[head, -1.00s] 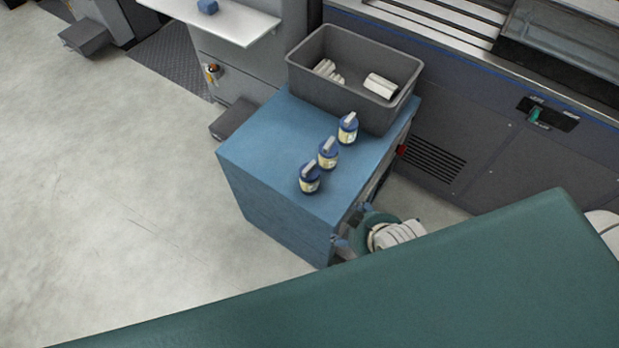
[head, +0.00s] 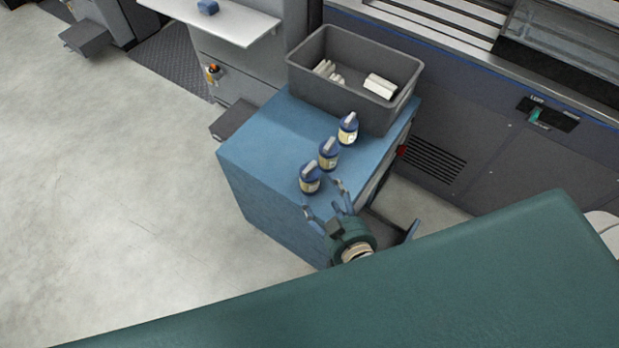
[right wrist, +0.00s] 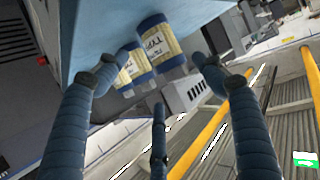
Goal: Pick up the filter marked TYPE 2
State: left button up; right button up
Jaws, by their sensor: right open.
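Three blue filters with cream labels stand in a slanting row on a blue cabinet (head: 265,150): a near one (head: 310,178), a middle one (head: 328,154) and a far one (head: 348,129). My right gripper (head: 322,196) is open and empty beside the near filter, at the cabinet's front right edge. In the right wrist view, two filters show beyond the spread fingers, a larger one (right wrist: 160,46) and a smaller one (right wrist: 132,70) partly behind it. Their labels begin "TYP", but I cannot read the numbers. My left gripper is not in view.
A grey bin (head: 345,90) with white pieces in it stands at the cabinet's back, close to the far filter. A dark machine (head: 470,120) stands behind to the right. The cabinet top left of the filters is clear.

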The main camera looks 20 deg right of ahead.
aim_at(316, 182)
jog(key=x, duration=0.8)
jog(key=shift+w+f, duration=0.15)
jog(key=shift+f, duration=0.2)
jog(key=c, duration=1)
